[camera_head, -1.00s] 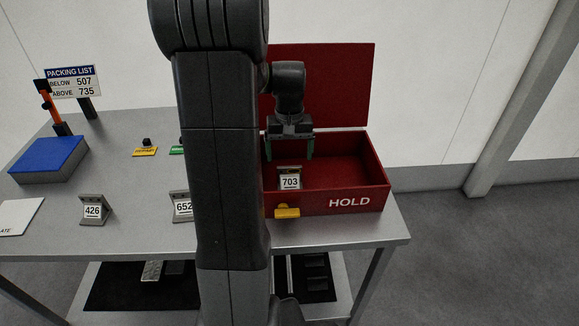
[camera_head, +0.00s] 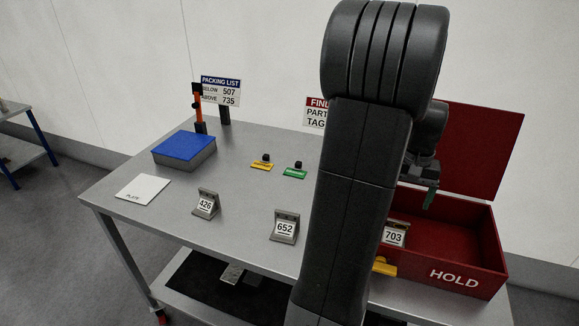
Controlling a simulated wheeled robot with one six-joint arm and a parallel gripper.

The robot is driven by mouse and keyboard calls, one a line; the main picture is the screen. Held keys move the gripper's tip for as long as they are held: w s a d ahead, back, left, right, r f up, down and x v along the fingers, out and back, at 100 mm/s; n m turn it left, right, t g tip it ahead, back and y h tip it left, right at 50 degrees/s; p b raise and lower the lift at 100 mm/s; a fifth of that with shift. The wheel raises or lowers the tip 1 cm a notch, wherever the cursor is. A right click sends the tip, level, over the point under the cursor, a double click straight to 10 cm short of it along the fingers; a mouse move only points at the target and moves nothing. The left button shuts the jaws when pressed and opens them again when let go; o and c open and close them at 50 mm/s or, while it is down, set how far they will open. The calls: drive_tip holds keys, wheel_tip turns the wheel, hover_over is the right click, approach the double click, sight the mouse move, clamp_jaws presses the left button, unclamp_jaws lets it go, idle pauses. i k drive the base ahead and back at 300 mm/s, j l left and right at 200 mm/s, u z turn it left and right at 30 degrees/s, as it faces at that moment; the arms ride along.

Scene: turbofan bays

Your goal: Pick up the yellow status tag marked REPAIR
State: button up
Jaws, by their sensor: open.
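The yellow status tag (camera_head: 262,166) lies flat on the grey table, with a small black knob on top. Its lettering is too small to read. A green tag (camera_head: 294,172) with a similar black knob lies just to its right. My gripper (camera_head: 430,199) is over the red HOLD box, well to the right of the yellow tag.
The red HOLD box (camera_head: 486,246) holds a bracket marked 703 (camera_head: 393,234). Brackets 426 (camera_head: 206,204) and 652 (camera_head: 285,227) stand near the front of the table. A blue-topped block (camera_head: 184,146), a white plate (camera_head: 143,187) and a packing list sign (camera_head: 220,90) are at left.

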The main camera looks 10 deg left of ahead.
sight(263, 164)
drive_tip(key=i+j, duration=0.1)
drive_tip(key=j, duration=0.55)
drive_tip(key=i+j, duration=0.1)
drive_tip(key=j, duration=0.55)
drive_tip(key=i+j+z, duration=0.1)
drive_tip(key=j, duration=0.5)
